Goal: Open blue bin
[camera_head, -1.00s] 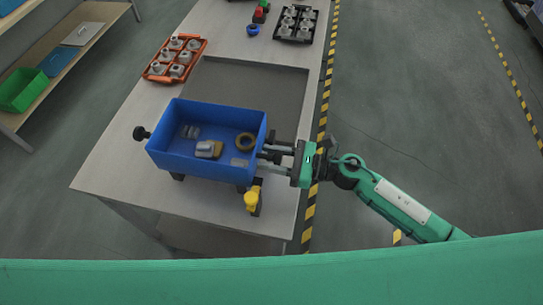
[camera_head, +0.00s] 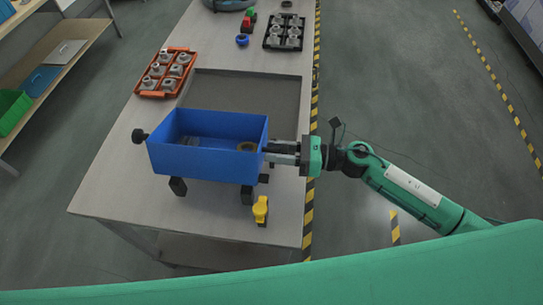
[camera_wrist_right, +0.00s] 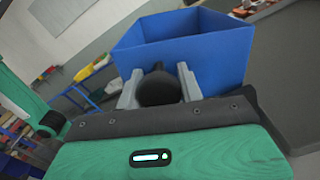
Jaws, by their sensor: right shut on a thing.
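The blue bin (camera_head: 207,162) is an open-topped box above the near part of the table. My right gripper (camera_head: 280,153) is at the bin's right end. In the wrist view, the right gripper (camera_wrist_right: 158,80) has its two fingers shut around a dark rounded knob (camera_wrist_right: 158,92) against the blue bin's wall (camera_wrist_right: 205,60). My left gripper is not in view.
Black supports (camera_head: 178,187) show under the bin, and a yellow-topped part (camera_head: 260,208) stands in front. A grey recessed panel (camera_head: 250,92) lies behind. An orange tray (camera_head: 166,73) and a black tray (camera_head: 285,32) hold grey parts. The table's front left is bare.

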